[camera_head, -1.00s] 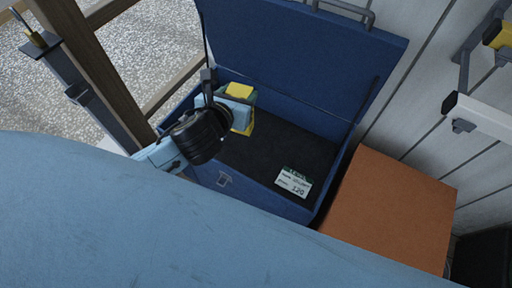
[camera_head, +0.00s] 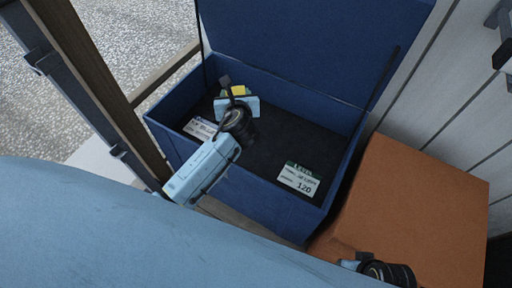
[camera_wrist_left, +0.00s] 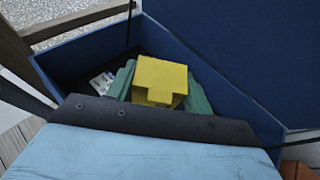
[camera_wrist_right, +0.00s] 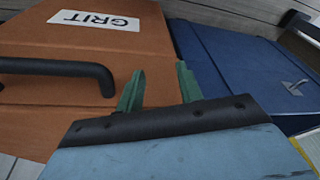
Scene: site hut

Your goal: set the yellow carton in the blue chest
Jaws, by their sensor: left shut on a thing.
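The blue chest (camera_head: 268,212) stands with its lid up, its inside dark. The yellow carton (camera_head: 238,90) is within the chest's opening, toward its back left, partly hidden by my left gripper (camera_head: 235,98). In the left wrist view, the carton (camera_wrist_left: 160,75) sits between the green fingers of my left gripper (camera_wrist_left: 160,88), which is shut on it, with the chest's wall (camera_wrist_left: 225,88) behind. Whether the carton touches the chest's floor I cannot tell. My right gripper (camera_wrist_right: 158,82) is open and empty, before the orange box and beside the chest (camera_wrist_right: 230,60).
An orange box (camera_head: 420,200) marked GRIT stands to the right of the chest. A price card (camera_head: 298,179) shows at the chest's front right and another card (camera_head: 200,128) at its left. A wooden post (camera_head: 100,85) rises at the left. The chest's middle is clear.

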